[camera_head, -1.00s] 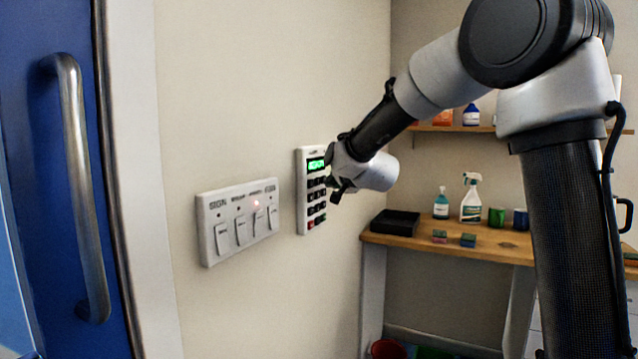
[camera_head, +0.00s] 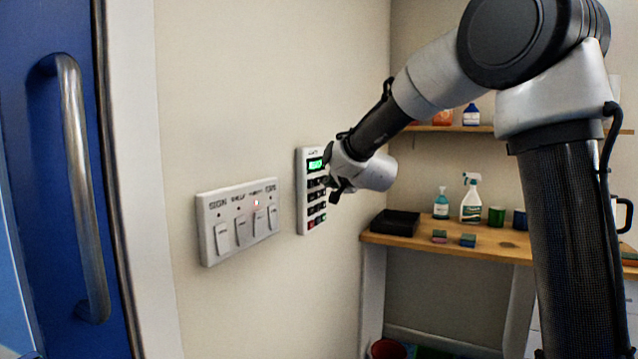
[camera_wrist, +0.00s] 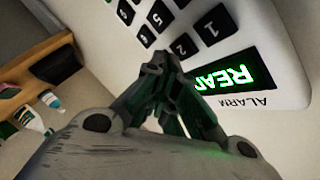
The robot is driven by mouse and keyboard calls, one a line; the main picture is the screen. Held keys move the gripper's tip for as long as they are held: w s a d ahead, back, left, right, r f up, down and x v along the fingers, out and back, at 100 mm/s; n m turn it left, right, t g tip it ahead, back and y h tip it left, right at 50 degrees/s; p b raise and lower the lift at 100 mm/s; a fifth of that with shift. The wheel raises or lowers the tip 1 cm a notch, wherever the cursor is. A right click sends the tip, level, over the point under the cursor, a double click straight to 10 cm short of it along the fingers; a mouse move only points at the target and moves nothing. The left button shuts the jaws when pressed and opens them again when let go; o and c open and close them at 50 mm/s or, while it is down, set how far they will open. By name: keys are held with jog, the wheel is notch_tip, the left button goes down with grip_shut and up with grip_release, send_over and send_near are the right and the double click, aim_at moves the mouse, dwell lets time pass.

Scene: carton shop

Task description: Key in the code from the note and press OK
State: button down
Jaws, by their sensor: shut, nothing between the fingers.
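The white keypad (camera_head: 311,215) is on the wall, with a green-lit display (camera_head: 315,164) and dark keys in rows. In the wrist view the keypad (camera_wrist: 258,35) carries the word ALARM, and its display (camera_wrist: 238,78) shows green letters starting "REA", the rest hidden by my gripper. Keys 1 (camera_wrist: 209,29), 2 (camera_wrist: 182,46) and 5 (camera_wrist: 160,16) show there. My gripper (camera_head: 331,184) is shut and empty, its fingertips (camera_wrist: 163,58) in front of the keys beside the 2. I cannot tell whether they touch. No note is in view.
A white switch panel (camera_head: 238,222) with several switches is left of the keypad. A blue door with a metal handle (camera_head: 78,190) stands at far left. A wooden bench (camera_head: 450,243) at right holds a black tray (camera_head: 395,222), bottles and cups.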

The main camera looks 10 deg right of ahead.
jog(key=shift+w+a, duration=0.2)
jog(key=shift+a, duration=0.05)
jog(key=shift+w+a, duration=0.2)
jog(key=shift+a, duration=0.1)
dwell(0.7)
jog(key=shift+s+d, duration=0.1)
jog(key=shift+d, duration=0.05)
jog(key=shift+s+d, duration=0.35)
jog(key=shift+d, duration=0.15)
jog(key=s+d, duration=0.1)
jog(key=d, duration=0.1)
jog(key=s+d, duration=0.2)
dwell(0.6)
dwell(1.8)
